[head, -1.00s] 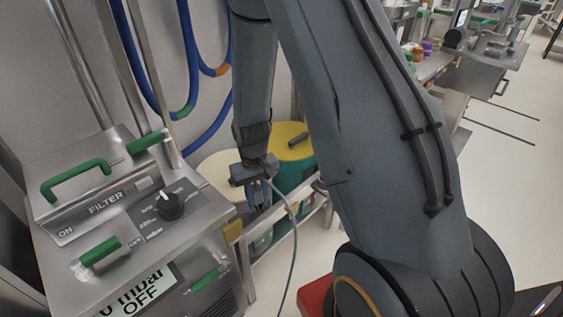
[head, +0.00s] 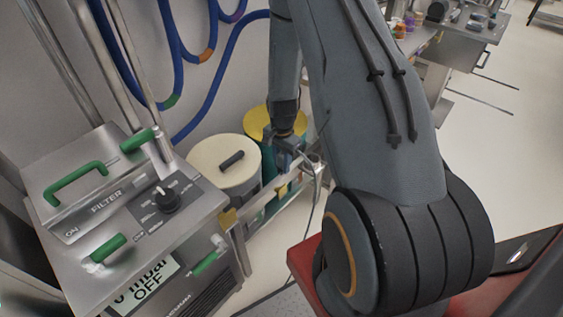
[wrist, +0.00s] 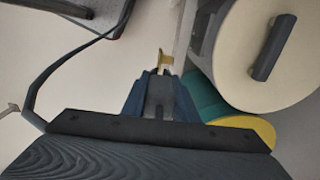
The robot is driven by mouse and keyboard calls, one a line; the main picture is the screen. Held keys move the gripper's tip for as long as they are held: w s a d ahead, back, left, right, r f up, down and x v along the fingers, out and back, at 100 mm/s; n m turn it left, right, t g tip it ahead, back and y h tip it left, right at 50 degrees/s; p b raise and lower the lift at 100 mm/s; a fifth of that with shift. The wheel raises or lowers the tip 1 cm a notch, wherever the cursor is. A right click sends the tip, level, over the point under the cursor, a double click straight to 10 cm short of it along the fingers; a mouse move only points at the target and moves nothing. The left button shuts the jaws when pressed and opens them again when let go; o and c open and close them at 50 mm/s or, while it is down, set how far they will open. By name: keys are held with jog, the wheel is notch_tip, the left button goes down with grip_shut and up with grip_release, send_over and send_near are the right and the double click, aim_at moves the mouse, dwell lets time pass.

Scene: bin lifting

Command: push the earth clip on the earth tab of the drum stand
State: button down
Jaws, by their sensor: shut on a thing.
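My gripper (head: 286,164) is low at the drum stand (head: 240,232), by its rail in front of the yellow-lidded drum. In the wrist view my gripper (wrist: 158,78) has its blue fingers shut on a grey piece, the earth clip (wrist: 158,98), mostly hidden between them. A small brass-yellow piece, apparently the earth tab (wrist: 166,61), shows just beyond the fingertips, beside the stand's rail. A similar yellow piece (head: 283,190) shows below my gripper in the head view. I cannot tell whether clip and tab touch.
A cream-lidded drum (head: 222,165) and a yellow-lidded drum (head: 260,122) stand behind the rail. A steel filter unit (head: 120,215) with green handles is at left. A thin dark cable (wrist: 62,66) loops beside my gripper. The floor (head: 480,140) at right is clear.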

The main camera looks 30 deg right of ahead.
jog(key=b, duration=0.2)
send_over(282, 187)
jog(key=shift+a+f, duration=0.1)
jog(key=shift+f, duration=2.05)
jog(key=shift+f+b, duration=0.1)
jog(key=shift+b, duration=0.2)
jog(key=shift+f+b, duration=0.85)
jog(key=shift+f, duration=0.65)
jog(key=shift+f, duration=0.15)
jog(key=shift+f+b, duration=0.7)
jog(key=shift+f, duration=0.25)
jog(key=shift+f+b, duration=0.6)
jog(key=shift+f, duration=0.45)
jog(key=c, duration=1.3)
grip_release()
jog(key=shift+c, duration=0.2)
jog(key=shift+r, duration=0.1)
